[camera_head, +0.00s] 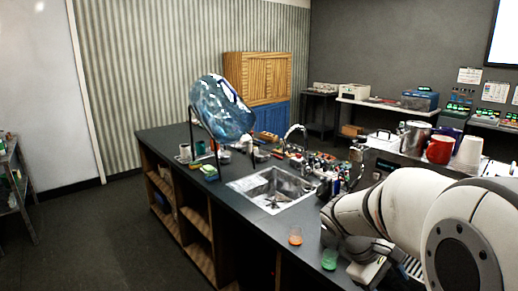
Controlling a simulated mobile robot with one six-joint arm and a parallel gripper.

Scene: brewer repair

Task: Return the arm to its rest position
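My white arm (408,200) fills the lower right corner, bent, with a large dark round joint face close to the camera. Its far end curves down over the front edge of the dark counter (226,194). My gripper (362,250) seems to be the grey part at the low end of the arm, beside the cups on the counter. Its fingers cannot be made out, and I cannot tell whether it holds anything.
A cup with orange contents (295,236) and one with green contents (329,259) stand close to the arm's end. Behind are a sink (272,190), several bottles, and a big blue water jug (222,108) tilted on a stand. The floor (95,235) at left is clear.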

